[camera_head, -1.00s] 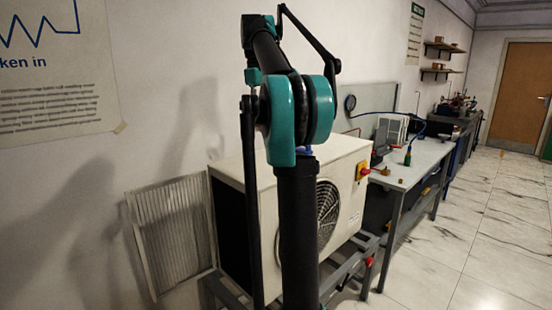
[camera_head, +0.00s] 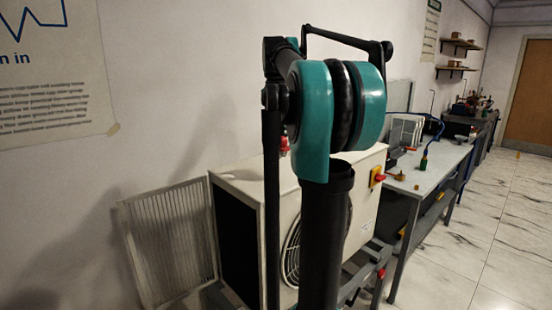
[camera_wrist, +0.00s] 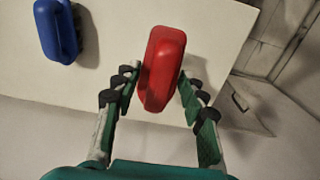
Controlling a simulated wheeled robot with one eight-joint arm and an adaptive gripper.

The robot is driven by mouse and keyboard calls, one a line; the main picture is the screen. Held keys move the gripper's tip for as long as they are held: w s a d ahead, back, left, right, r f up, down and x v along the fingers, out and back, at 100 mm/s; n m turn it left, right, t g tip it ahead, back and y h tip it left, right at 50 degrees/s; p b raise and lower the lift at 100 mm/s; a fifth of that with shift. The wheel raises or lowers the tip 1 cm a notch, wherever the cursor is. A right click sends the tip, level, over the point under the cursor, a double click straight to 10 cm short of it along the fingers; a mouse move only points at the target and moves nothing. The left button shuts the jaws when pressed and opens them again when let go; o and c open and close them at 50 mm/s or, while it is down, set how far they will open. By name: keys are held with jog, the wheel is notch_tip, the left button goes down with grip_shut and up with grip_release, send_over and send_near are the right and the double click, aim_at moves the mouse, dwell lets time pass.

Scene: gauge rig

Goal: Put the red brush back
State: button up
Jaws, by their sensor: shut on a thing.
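In the wrist view, the red brush (camera_wrist: 162,66) is between the fingers of my gripper (camera_wrist: 157,84), which is shut on it. The brush lies lengthwise in the grip, over the pale top of the white box unit (camera_wrist: 120,70). I cannot tell whether it touches that top. A small red patch (camera_head: 284,143) beside my arm in the head view may be the same brush. The gripper itself is hidden behind my arm there.
A blue brush (camera_wrist: 57,30) is on the pale top, left of the red one. The white fan unit (camera_head: 238,178) stands on a metal frame. A filter panel (camera_head: 168,240) leans on the wall. A workbench (camera_head: 440,160) with tools stands right; the floor (camera_head: 490,220) there is clear.

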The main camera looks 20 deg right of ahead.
aim_at(276, 135)
jog(key=shift+f, duration=3.55)
jog(key=o, duration=1.1)
notch_tip(276, 135, up, 12)
jog(key=shift+r, duration=0.1)
